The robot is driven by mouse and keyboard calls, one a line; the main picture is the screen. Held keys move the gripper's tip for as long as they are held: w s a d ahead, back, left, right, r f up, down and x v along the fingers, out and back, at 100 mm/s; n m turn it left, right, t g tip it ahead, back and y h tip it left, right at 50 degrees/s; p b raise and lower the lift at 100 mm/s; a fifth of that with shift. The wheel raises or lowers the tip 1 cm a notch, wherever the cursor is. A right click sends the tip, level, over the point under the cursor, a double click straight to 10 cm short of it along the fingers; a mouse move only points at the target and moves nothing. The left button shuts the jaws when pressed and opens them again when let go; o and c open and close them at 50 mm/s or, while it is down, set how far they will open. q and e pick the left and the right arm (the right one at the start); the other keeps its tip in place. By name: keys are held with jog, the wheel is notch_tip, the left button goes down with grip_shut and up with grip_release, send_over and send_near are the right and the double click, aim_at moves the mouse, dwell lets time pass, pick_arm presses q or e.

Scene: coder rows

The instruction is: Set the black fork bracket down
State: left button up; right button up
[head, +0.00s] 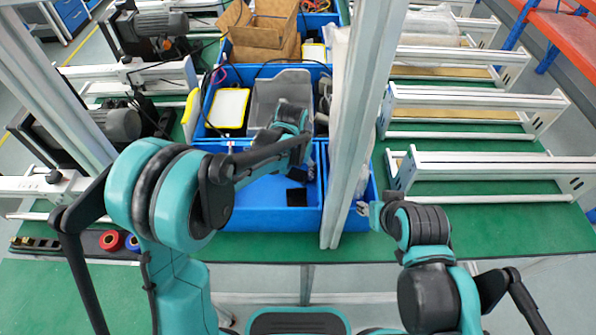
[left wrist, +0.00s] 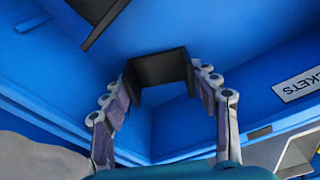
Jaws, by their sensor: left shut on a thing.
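The black fork bracket (left wrist: 160,70) is a dark U-shaped piece between the fingers of my left gripper (left wrist: 165,95) in the left wrist view. The gripper is shut on it, with a finger at each side. In the head view my left gripper (head: 301,163) reaches down into the front blue bin (head: 262,218). Blue bin walls and floor surround the bracket; I cannot tell whether it touches the floor. Another black piece (head: 297,197) is in the bin below the gripper. My right gripper (head: 368,211) is small and partly hidden by the grey post; its jaws are unclear.
A grey upright post (head: 352,120) stands right of the bin. Behind are a blue bin with a grey tray (head: 268,97) and a cardboard box (head: 262,28). Red and blue tape rolls (head: 112,241) lie at the left.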

aim_at(296, 179)
pick_arm(q)
jog(key=shift+f, duration=0.2)
jog(key=o, duration=1)
jog(key=shift+c, duration=0.2)
jog(key=shift+r, duration=0.6)
notch_tip(296, 179, up, 11)
jog(key=s+p, duration=0.1)
jog(key=p, duration=0.2)
jog(key=shift+s+a+r+p, duration=0.15)
jog(key=shift+s+a+p, duration=0.15)
jog(key=shift+s+a, duration=0.15)
